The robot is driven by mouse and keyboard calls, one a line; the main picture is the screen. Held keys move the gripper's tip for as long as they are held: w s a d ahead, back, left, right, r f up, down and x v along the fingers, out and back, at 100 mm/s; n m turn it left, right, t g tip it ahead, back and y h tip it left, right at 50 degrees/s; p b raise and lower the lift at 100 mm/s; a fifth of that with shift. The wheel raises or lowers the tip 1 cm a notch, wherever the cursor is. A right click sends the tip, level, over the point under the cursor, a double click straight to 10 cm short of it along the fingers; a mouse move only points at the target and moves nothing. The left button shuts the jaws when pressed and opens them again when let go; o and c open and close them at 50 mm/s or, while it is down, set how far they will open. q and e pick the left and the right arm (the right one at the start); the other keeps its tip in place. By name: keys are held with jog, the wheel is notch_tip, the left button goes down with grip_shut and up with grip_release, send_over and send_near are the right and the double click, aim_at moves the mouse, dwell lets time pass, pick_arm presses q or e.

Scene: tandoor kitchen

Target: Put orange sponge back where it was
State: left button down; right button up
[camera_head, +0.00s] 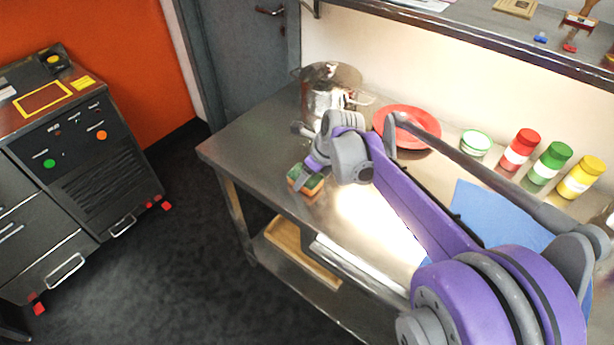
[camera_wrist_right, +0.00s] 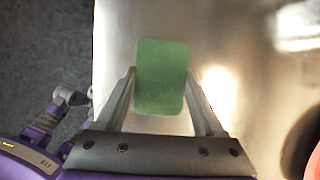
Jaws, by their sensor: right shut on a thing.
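The sponge, orange with a green top face, shows in the head view (camera_head: 314,185) near the front left edge of the steel table (camera_head: 258,138). In the right wrist view its green face (camera_wrist_right: 160,80) fills the space between the fingers. My right gripper (camera_head: 305,178) reaches down from above and is shut on the sponge. In the right wrist view, the fingers of my right gripper (camera_wrist_right: 160,92) flank it on both sides. I cannot tell whether the sponge touches the tabletop. My left gripper is not in view.
A steel pot (camera_head: 328,90) and a red plate (camera_head: 408,125) stand behind the gripper. A green-rimmed white container (camera_head: 475,142) and red, green and yellow jars line the back right. A blue sheet (camera_head: 490,212) lies at right. A shelf (camera_head: 470,32) hangs above.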

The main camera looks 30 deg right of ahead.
jog(key=shift+f, duration=0.15)
jog(key=o, duration=1.3)
jog(key=shift+f, duration=0.1)
jog(key=v, duration=1.1)
jog(key=s+a+f+n, duration=0.4)
jog(key=s+n, duration=0.2)
jog(key=n, duration=0.4)
jog(key=s+a+f+n+h, duration=0.1)
jog(key=s+a+f+n, duration=0.3)
jog(key=n, duration=0.7)
jog(key=s+a+f+n+t+p, duration=0.1)
jog(key=s+a+f+n, duration=0.3)
jog(key=s+n, duration=0.3)
jog(key=shift+s+a+f+n+h, duration=0.15)
jog(key=shift+f+n, duration=0.15)
jog(key=shift+n, duration=0.3)
jog(key=shift+s+d+f+n+h, duration=0.1)
jog(key=shift+f+n, duration=0.2)
jog(key=shift+n, duration=0.3)
jog(key=shift+s+a+f+n+h, duration=0.15)
jog(key=shift+f+n, duration=0.1)
jog(key=shift+n, duration=0.35)
jog(key=shift+w+d, duration=0.1)
